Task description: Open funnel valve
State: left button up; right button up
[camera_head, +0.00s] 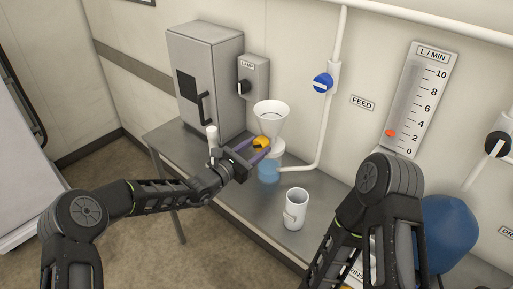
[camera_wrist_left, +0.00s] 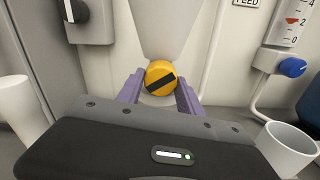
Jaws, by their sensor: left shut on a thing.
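The white funnel (camera_head: 271,116) stands on the steel table near the wall. Its valve has a round yellow knob (camera_head: 261,143) with a black bar on its face. In the left wrist view the yellow knob (camera_wrist_left: 160,78) sits between the two purple fingers, and its black bar lies tilted, rising to the right. My left gripper (camera_head: 258,150) is shut on the knob; it also shows in the left wrist view (camera_wrist_left: 160,92). A translucent blue container (camera_head: 268,172) is below the funnel. The right arm reaches in at the lower right, with its gripper out of view.
A white mug (camera_head: 295,209) stands at the front of the table (camera_head: 249,199). A grey cabinet (camera_head: 209,75), a lamp switch (camera_head: 254,77) and a feed pipe with a blue valve (camera_head: 322,83) are behind. A flow gauge (camera_head: 418,100) and a blue vessel (camera_head: 449,232) are right.

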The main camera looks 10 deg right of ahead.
pick_arm(q)
jog(key=shift+f+n+b, duration=0.2)
jog(key=shift+n+b, duration=0.75)
jog(key=shift+n, duration=0.85)
jog(key=shift+r+n+b, duration=0.2)
jog(key=shift+n+b, duration=0.15)
jog(key=shift+n, duration=0.75)
jog(key=o, duration=1.4)
jog(key=shift+c, duration=0.2)
